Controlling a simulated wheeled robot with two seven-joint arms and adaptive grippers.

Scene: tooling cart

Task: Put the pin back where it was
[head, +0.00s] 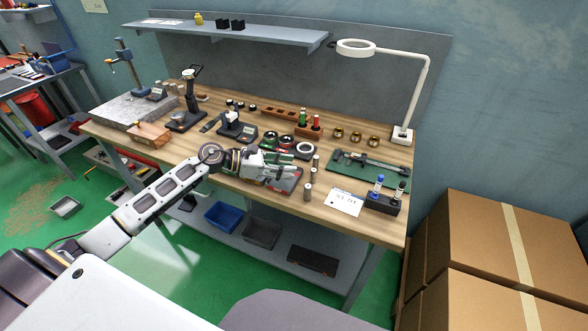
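My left gripper (294,169) reaches in from the left over the front middle of the wooden bench. Its two fingers point right and look spread apart, with nothing clearly between them. Just right of the fingertips stand several small silver cylinders that look like pins: one at the front (307,192), one behind it (313,175) and one farther back (316,162). Which of them is the task's pin I cannot tell. A dark flat plate (290,187) lies partly hidden below the gripper. My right gripper is out of view.
A white card (344,202) and a dark holder (382,204) with blue- and black-topped items stand right of the cylinders. A caliper lies on a green mat (345,171). A lamp (402,134) stands at the back right. Cardboard boxes (490,245) are right of the bench.

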